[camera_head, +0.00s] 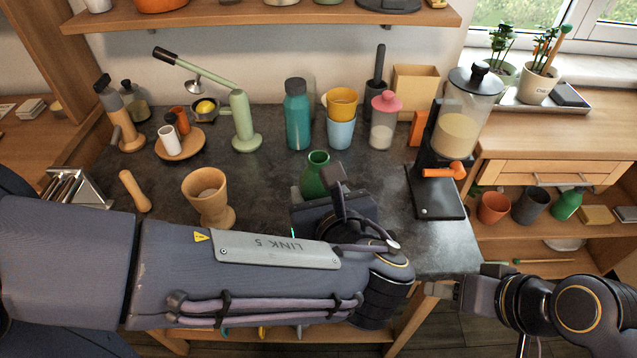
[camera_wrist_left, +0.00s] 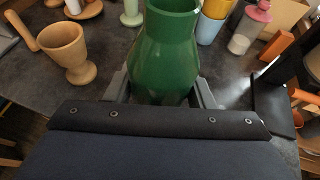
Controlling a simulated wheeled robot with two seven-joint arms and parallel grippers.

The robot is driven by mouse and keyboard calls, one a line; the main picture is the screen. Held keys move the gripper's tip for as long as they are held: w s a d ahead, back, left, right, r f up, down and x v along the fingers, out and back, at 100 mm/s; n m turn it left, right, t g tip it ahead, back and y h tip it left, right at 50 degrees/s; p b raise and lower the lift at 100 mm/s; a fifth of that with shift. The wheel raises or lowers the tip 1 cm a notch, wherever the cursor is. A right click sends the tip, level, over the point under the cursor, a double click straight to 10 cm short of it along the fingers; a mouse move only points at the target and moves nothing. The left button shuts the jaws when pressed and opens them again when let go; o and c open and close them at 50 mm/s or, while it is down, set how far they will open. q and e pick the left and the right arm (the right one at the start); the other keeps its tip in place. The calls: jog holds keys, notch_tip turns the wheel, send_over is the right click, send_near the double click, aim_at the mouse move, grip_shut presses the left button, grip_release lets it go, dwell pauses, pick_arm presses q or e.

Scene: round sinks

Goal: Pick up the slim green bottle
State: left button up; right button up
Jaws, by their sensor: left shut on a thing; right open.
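The green bottle (camera_head: 316,170) is upright near the middle of the dark worktop in the head view. Its open neck shows above my left wrist, which hides its lower part. In the left wrist view the green bottle (camera_wrist_left: 167,50) stands between the two fingers of my left gripper (camera_wrist_left: 162,92), which is shut on its body. I cannot tell whether its base touches the worktop. My right gripper (camera_head: 441,289) is open and empty at the worktop's front right corner.
A wooden goblet (camera_head: 208,193) stands left of the bottle. A teal bottle (camera_head: 297,118), stacked cups (camera_head: 341,130) and a pink-lidded jar (camera_head: 384,122) stand behind it. A coffee grinder (camera_head: 455,135) is to the right.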

pick_arm(q)
jog(key=shift+s+r, duration=0.4)
jog(key=shift+s, duration=0.45)
jog(key=shift+s+r, duration=0.4)
jog(key=shift+s, duration=0.45)
jog(key=shift+s+r, duration=0.1)
jog(key=shift+s, duration=0.05)
jog(key=n+g+y, duration=0.6)
jog(key=n+y, duration=0.2)
jog(key=n, duration=0.1)
send_over(212, 203)
jog(key=w+d, duration=0.2)
jog(key=d, duration=0.3)
jog(key=shift+s+d+r, duration=0.15)
jog(key=shift+s+r, duration=0.05)
jog(key=shift+g, duration=0.3)
jog(key=shift+w+a+f+n+g+h, duration=0.1)
jog(key=shift+a+f+n+g+h, duration=0.3)
jog(key=shift+h, duration=1.05)
jog(key=shift+w+a+f+n+g+h, duration=0.15)
jog(key=shift+f+g+h, duration=0.3)
jog(key=shift+f+h, duration=0.7)
jog(key=shift+s+a+f+n+g+h, duration=0.2)
jog(key=shift+f+g+h, duration=0.25)
jog(key=shift+h, duration=1.25)
